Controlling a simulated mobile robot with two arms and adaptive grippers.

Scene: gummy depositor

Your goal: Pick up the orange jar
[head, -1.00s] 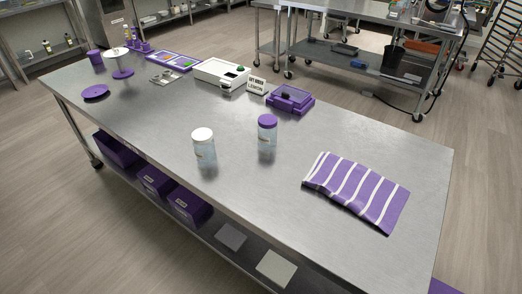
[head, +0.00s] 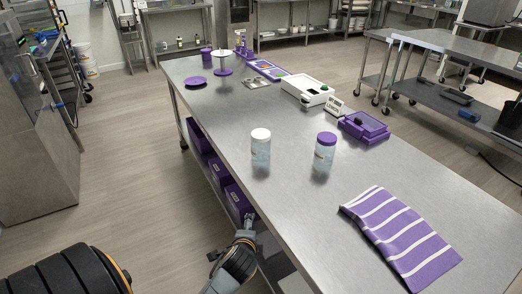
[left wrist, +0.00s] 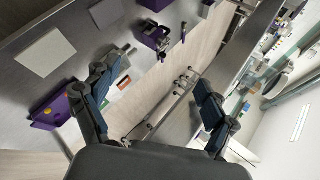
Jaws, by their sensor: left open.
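Two clear jars stand upright on the steel table (head: 230,110): one with a white lid (head: 260,135), one with a purple lid (head: 327,139). Neither looks plainly orange; each has a small, unreadable mark on its side. My left gripper (head: 249,221) is beside the table's near long edge, below and in front of the white-lidded jar, apart from both jars. In the left wrist view its fingers (left wrist: 158,98) are spread with nothing between them. No jar can be made out in that view. My right gripper is out of view.
A striped purple cloth (head: 402,235) lies on the near right of the table. A purple box (head: 364,127), a white machine (head: 307,91) and a small sign (head: 334,106) stand behind the jars. Purple bins (head: 238,203) fill the lower shelf. Tabletop around the jars is clear.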

